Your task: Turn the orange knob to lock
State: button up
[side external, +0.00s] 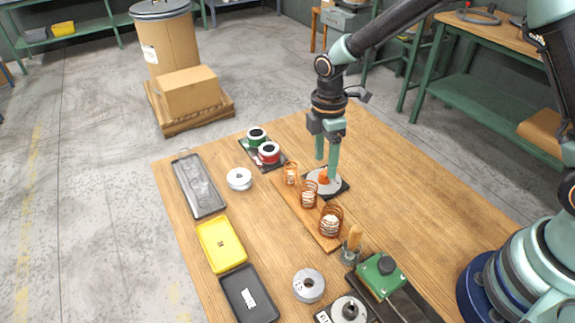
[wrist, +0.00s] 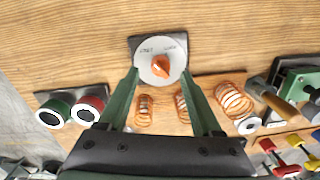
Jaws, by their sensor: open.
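The orange knob (wrist: 161,66) sits at the middle of a round pale dial plate (wrist: 150,76) on a dark square base. In the wrist view its lettering is too small to read surely. In the side external view the knob (side external: 323,177) shows just below my fingers. My gripper (wrist: 161,72) is open, with one green finger on each side of the dial and a wide gap between them. In the side external view my gripper (side external: 327,170) points down at the dial from above. I cannot tell whether a finger touches the plate.
Copper coils (side external: 308,195) stand on a wooden strip close beside the dial. Green and red buttons (side external: 263,146) on a dark plate are at the back left. A green block (side external: 380,276) sits at the front right. The table right of the dial is clear.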

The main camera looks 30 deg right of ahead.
aim_at(325, 171)
jog(key=shift+s+f, duration=0.1)
jog(key=shift+f, duration=1.6)
grip_shut()
